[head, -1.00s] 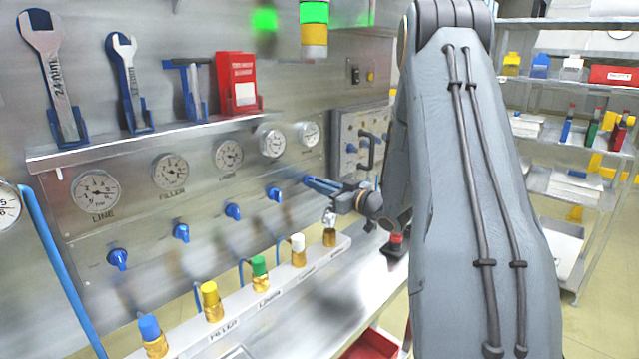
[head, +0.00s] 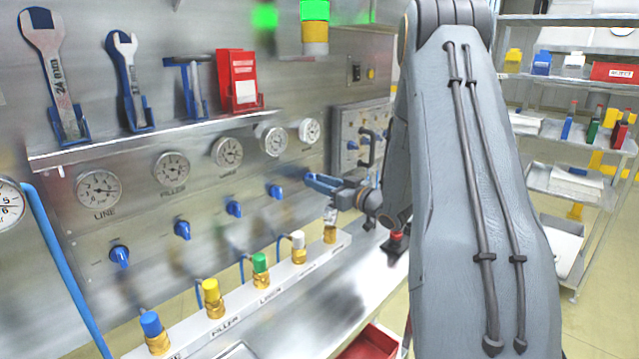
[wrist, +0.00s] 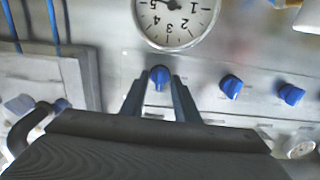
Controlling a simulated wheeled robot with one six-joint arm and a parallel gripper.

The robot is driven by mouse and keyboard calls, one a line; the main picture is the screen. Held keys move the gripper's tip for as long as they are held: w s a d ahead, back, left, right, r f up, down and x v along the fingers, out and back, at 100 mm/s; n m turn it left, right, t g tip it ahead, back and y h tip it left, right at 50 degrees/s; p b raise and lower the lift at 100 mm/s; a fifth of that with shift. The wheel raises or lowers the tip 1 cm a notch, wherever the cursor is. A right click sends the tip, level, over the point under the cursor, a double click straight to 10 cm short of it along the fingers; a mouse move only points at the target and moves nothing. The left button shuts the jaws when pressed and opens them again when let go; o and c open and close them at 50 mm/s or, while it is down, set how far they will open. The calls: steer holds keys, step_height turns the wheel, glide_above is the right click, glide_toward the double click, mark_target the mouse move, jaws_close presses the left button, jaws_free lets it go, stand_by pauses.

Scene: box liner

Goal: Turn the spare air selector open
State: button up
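The spare air selector is a blue knob (wrist: 159,77) on the metal panel, seen in the wrist view with its grip ridge upright in the picture. My gripper (wrist: 159,85) has one finger on each side of it. The fingers look open around the knob, with a narrow gap at each side; contact is hard to tell. In the head view my gripper (head: 312,181) reaches the right end of the row of blue knobs, and the spare knob is hidden by it.
Other blue selectors (head: 234,208) line the panel to the left, below round gauges (head: 229,152). A ledge with coloured-capped fittings (head: 260,268) runs below. A panel with a dark handle (wrist: 30,130) is close beside my gripper. A gauge (wrist: 178,18) also sits near the knob.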

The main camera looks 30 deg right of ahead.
steer(key=shift+s, duration=0.1)
steer(key=b+v, duration=0.2)
steer(key=v, duration=0.5)
steer(key=shift+s+d, duration=0.15)
steer(key=shift+s, duration=0.15)
stand_by(0.3)
